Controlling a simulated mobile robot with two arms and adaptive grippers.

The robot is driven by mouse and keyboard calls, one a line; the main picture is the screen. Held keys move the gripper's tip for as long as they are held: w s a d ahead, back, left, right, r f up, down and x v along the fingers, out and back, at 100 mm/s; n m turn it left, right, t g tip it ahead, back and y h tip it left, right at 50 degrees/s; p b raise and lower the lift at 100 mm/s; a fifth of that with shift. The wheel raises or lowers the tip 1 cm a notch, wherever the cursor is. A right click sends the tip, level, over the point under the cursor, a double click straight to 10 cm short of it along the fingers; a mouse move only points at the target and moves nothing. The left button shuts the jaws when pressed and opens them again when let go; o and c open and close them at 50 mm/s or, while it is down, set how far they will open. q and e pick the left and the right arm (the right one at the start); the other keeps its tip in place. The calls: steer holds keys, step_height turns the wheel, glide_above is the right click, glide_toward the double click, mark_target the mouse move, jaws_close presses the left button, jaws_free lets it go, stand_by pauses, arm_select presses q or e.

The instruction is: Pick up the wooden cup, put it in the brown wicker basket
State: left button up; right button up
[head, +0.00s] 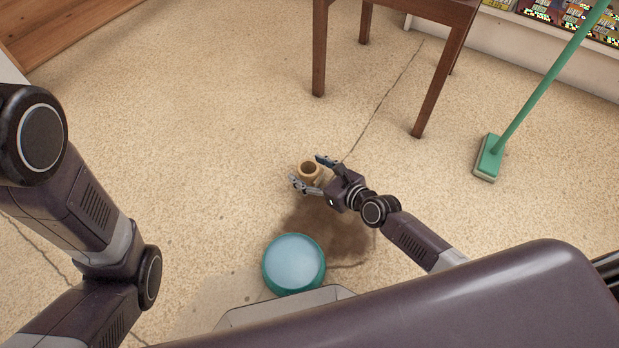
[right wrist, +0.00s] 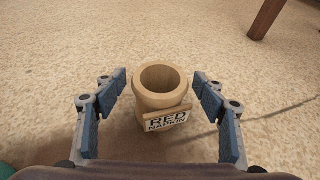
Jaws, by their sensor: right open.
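The wooden cup (head: 309,171) stands upright on the floor in the head view. It is light wood with an open round mouth, and it also shows in the right wrist view (right wrist: 162,95) with a label reading "RED NAPKIN" on its near side. My right gripper (head: 308,176) is open, with its fingers on both sides of the cup. In the right wrist view a gap shows between the cup and each finger pad. My left arm is at the left of the head view, but its gripper is out of frame. No brown wicker basket shows in either view.
A round teal object with a pale top (head: 294,264) is on the floor near my base. A wooden table or stool (head: 426,70) has legs behind the cup. A green broom (head: 490,157) stands at the right. The floor left of the cup is clear.

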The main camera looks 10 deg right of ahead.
steer(key=c, duration=1.3)
steer(key=shift+c, duration=0.2)
